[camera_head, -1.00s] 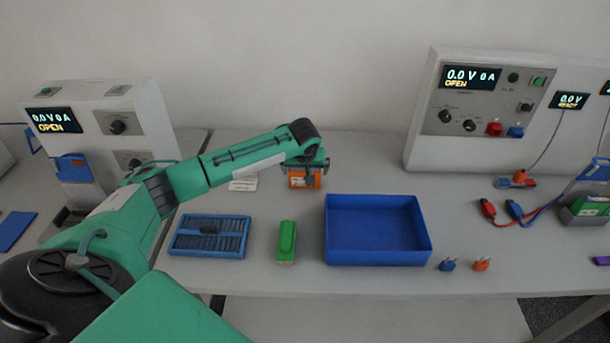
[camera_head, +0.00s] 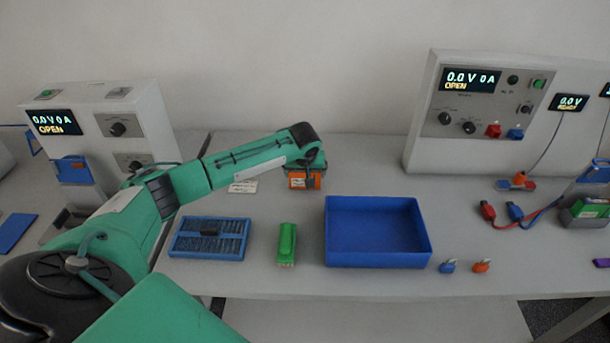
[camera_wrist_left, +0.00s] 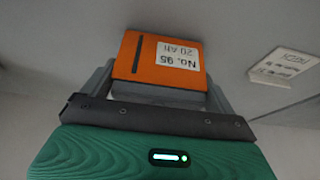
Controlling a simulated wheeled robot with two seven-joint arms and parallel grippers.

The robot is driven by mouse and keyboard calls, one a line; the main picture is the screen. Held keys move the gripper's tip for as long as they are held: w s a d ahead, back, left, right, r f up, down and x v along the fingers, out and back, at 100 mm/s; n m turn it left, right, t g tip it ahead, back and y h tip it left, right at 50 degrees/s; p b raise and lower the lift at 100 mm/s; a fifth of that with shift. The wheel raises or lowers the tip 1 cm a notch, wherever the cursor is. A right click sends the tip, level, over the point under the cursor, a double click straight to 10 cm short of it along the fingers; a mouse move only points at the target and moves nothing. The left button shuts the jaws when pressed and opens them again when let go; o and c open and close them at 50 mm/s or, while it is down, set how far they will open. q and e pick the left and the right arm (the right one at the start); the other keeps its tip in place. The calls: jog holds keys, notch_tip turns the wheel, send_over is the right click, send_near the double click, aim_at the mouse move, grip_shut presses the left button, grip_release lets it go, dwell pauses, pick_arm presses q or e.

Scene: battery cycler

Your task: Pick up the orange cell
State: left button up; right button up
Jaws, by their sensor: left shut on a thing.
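The orange cell (camera_head: 303,180) is at my left gripper (camera_head: 305,170), behind the blue tray and the green cell in the head view. The gripper points down at the table. I cannot tell whether the cell's underside touches the table. My right gripper is in neither view.
A green cell (camera_head: 287,244) stands in front, between a blue slotted rack (camera_head: 243,249) and an empty blue tray (camera_head: 328,250). A white card (camera_head: 243,186) lies left of my gripper. Cycler units (camera_head: 425,152) stand at the back. Small blue (camera_head: 447,266) and orange plugs (camera_head: 481,266) are right of the tray.

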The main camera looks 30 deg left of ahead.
pick_arm(q)
notch_tip(320, 180, up, 20)
jog(key=b, duration=0.3)
jog(key=shift+f, duration=0.2)
